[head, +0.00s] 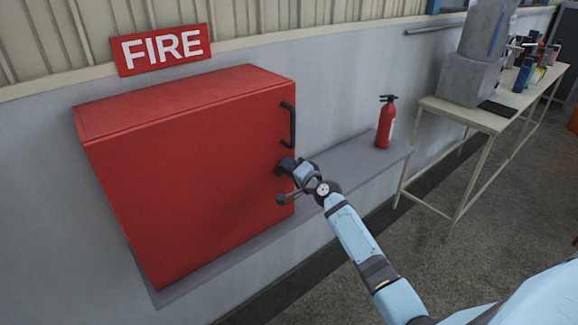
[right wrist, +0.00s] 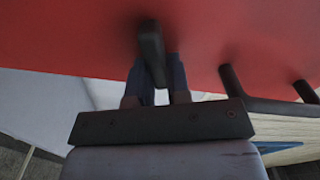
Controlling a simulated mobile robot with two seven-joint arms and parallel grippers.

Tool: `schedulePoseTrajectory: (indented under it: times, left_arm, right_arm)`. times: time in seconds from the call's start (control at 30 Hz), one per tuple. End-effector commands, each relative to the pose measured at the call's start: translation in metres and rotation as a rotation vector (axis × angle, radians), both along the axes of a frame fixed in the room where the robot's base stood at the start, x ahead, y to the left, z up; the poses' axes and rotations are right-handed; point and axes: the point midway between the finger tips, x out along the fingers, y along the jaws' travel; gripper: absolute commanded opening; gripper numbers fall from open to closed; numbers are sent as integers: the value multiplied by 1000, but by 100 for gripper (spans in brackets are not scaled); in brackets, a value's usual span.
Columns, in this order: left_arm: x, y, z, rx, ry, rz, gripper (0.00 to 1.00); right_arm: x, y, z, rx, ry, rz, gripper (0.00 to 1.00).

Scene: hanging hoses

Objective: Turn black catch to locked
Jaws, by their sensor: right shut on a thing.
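A red fire cabinet (head: 195,170) hangs on the wall with its door shut. A black bar handle (head: 289,124) is on the right of its door; it also shows in the right wrist view (right wrist: 265,103). The black catch (right wrist: 151,50) stands out from the red door in the right wrist view, between the fingers of my right gripper (right wrist: 156,78). In the head view my right gripper (head: 284,168) is at the door's right edge, below the handle, and mostly hides the catch. It is shut on the catch. My left gripper is not in view.
A grey ledge (head: 345,152) runs under the cabinet, with a red extinguisher (head: 385,124) on it at the right. A table (head: 470,116) with boxes and bottles stands further right. A FIRE sign (head: 162,49) is above the cabinet. The floor in front is clear.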

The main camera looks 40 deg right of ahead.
Motion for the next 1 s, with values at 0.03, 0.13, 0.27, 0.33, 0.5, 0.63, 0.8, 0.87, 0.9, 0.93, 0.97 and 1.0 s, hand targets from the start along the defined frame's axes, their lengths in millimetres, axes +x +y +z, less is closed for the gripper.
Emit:
schedulePoseTrajectory:
  times: [0.03, 0.13, 0.27, 0.33, 0.5, 0.63, 0.8, 0.87, 0.9, 0.93, 0.97, 1.0]
  left_arm:
    - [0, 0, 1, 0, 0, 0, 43]
    - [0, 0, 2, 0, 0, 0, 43]
    - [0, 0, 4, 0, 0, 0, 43]
    - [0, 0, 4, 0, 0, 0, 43]
    - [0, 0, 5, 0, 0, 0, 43]
    - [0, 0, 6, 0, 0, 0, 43]
    - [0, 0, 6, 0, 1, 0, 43]
    - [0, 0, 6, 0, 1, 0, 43]
    - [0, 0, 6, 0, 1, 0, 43]
    - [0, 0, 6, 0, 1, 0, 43]
    - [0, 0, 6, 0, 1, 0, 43]
    - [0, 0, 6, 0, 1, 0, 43]
  right_arm:
    - [0, 0, 0, 43, 4, 0, 0]
    - [0, 0, -2, 125, 11, 1, 0]
    - [0, 0, -3, 218, 18, 2, 0]
    - [0, 0, -4, 260, 21, 2, 0]
    - [0, -1, -5, 337, 28, 0, 0]
    - [0, -1, -6, 374, 30, 0, 0]
    - [0, -1, -6, 396, 31, 0, 0]
    - [0, -1, -6, 399, 31, 0, 0]
    - [0, -1, -6, 400, 31, 0, 0]
    - [0, -1, -6, 400, 31, 0, 0]
    - [0, -1, -6, 400, 31, 0, 0]
    - [0, -1, -6, 401, 31, 0, 0]
